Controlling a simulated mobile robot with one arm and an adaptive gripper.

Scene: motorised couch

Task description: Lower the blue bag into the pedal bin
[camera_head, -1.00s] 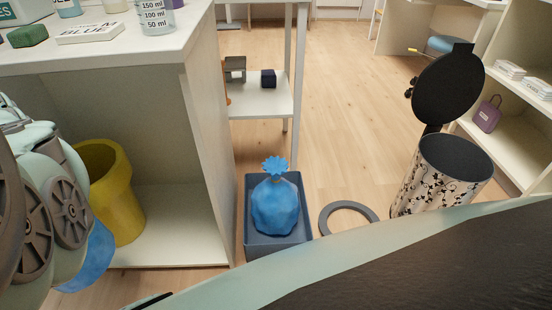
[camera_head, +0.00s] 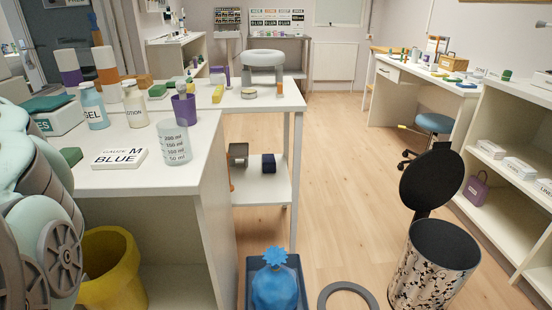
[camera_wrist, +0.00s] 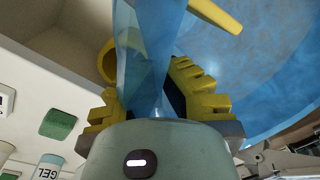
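The pedal bin (camera_head: 432,268), white with a dark floral pattern, stands on the floor at right in the head view. Its black lid (camera_head: 430,180) is up and its top is open. In the wrist view my gripper's yellow fingers (camera_wrist: 160,92) are closed on the neck of a translucent blue bag (camera_wrist: 265,65), whose body fills the upper right. The gripper and this bag are not visible in the head view now. Another blue bag (camera_head: 274,288), with a gathered top, sits in a blue-grey tray (camera_head: 249,275) on the floor, left of the bin.
A grey ring (camera_head: 348,291) lies on the floor between tray and bin. A yellow bucket (camera_head: 112,270) is under the left counter (camera_head: 190,130), which bears bottles and a cup. Shelves (camera_head: 505,195) stand right of the bin.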

